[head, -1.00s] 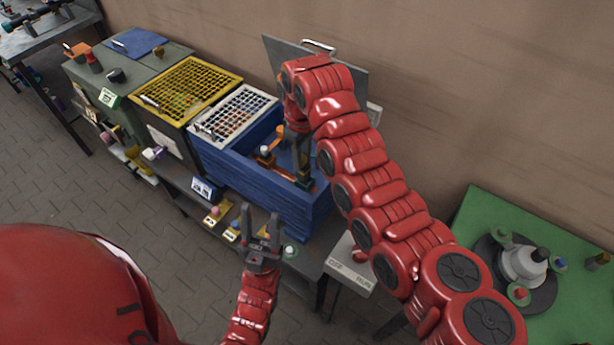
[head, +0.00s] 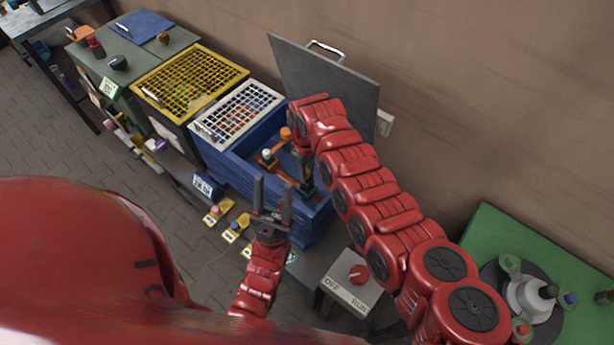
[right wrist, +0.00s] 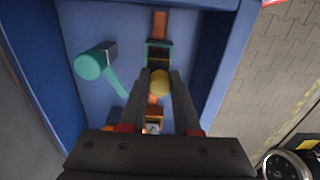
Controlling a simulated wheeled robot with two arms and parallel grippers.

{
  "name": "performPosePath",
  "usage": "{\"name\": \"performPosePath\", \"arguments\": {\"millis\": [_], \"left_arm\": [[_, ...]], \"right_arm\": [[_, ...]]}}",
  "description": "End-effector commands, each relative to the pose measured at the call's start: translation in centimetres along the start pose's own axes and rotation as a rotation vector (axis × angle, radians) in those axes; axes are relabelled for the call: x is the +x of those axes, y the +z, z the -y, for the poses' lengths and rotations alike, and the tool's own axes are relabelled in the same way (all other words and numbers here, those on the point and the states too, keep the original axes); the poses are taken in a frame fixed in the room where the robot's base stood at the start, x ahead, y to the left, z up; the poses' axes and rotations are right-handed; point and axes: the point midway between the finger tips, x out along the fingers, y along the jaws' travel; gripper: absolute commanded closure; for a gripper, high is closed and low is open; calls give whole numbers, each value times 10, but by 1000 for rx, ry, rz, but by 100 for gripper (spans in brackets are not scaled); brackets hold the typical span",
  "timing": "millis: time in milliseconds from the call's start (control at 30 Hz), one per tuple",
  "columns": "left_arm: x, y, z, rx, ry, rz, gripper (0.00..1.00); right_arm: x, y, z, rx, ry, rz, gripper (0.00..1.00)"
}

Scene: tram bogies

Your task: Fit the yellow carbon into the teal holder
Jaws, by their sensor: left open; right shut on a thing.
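My right gripper (right wrist: 162,76) is shut on the yellow carbon (right wrist: 160,84), whose rounded top shows between the fingers in the right wrist view. Just past the fingertips is a dark teal frame (right wrist: 158,50) on an orange bar, seemingly the teal holder. Whether the carbon touches it or sits in it, I cannot tell. A lighter teal round-ended piece with a stalk (right wrist: 88,67) stands left of it. In the head view my right gripper (head: 305,186) reaches down into the blue box, hiding the carbon. My left gripper (head: 273,186) is open and empty in front of the box.
The blue box (head: 240,176) has high walls and a raised grey lid (head: 335,85) behind. A white grid tray (head: 238,112) and a yellow grid tray (head: 190,82) lie to the left. A grey switch box (head: 350,284) and a green table (head: 490,225) are at the right.

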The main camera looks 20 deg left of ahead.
Motion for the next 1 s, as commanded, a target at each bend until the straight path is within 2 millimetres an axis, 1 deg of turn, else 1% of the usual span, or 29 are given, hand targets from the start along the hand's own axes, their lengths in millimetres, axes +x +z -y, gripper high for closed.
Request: {"name": "performPosePath", "arguments": {"millis": [133,200,300,600,833,867,1000], "left_arm": [[3,0,0,0,0,0,50],[-4,1,0,0,0,0,50],[-7,1,0,0,0,0,50],[-6,1,0,0,0,0,50],[-14,2,-1,0,0,0,50],[-12,2,-1,0,0,0,50],[-12,2,-1,0,0,0,50]], "right_arm": [[13,2,2,1,-4,5,100],[27,0,1,-1,-1,3,100],[36,1,1,0,-2,3,100],[37,0,0,2,-1,-2,100],[44,0,0,3,-1,-2,100],[43,0,0,3,-1,-2,66],[43,0,0,2,-1,-1,41]]}}
